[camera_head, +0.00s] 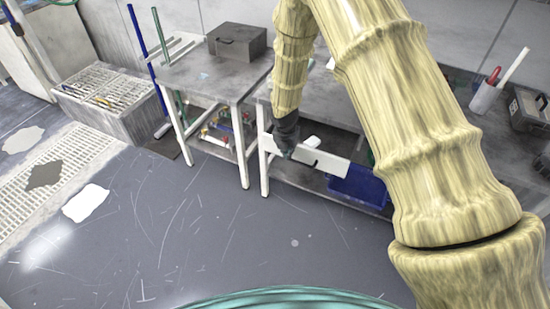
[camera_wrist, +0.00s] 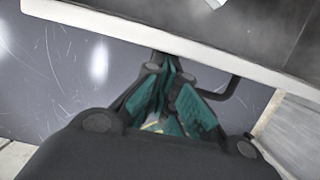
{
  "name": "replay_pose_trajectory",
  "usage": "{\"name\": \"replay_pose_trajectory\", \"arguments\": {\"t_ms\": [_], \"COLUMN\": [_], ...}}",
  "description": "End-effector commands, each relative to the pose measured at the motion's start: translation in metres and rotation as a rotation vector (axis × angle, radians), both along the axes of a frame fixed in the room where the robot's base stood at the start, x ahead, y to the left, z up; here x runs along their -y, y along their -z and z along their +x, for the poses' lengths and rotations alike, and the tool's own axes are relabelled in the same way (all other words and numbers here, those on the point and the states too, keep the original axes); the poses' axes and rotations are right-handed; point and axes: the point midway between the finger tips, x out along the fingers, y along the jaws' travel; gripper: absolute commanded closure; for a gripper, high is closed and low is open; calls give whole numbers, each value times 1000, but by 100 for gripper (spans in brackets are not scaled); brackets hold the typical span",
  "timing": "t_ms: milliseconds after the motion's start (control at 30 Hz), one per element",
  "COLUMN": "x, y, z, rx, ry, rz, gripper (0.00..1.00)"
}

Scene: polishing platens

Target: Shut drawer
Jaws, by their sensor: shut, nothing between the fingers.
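The drawer shows in the camera_head view as a white front panel (camera_head: 322,163) standing out from under the workbench, with its dark inside visible behind the panel. My gripper (camera_head: 287,153) is at the left part of this panel. In the camera_wrist view the white drawer front (camera_wrist: 120,24) runs slanting across the top, with the grey drawer inside above it. A dark bar handle (camera_wrist: 228,92) sticks out from the front. My gripper (camera_wrist: 162,62) has its green-padded fingers together and empty, with the tips close to the panel, left of the handle. I cannot tell whether they touch it.
A blue bin (camera_head: 357,186) sits below the drawer's right end. A side table (camera_head: 200,75) with a dark grey box (camera_head: 237,40) stands to the left. A white cup (camera_head: 486,97) with tools is on the workbench at right. The scratched floor (camera_head: 210,225) in front is clear.

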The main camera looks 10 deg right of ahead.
Motion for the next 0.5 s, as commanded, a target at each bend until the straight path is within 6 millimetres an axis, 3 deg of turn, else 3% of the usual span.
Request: {"name": "replay_pose_trajectory", "arguments": {"t_ms": [200, 500], "x": [31, 61], "y": [-2, 0], "z": [32, 70], "rx": [2, 0], "ry": [8, 7], "rz": [2, 1], "gripper": [100, 100]}}
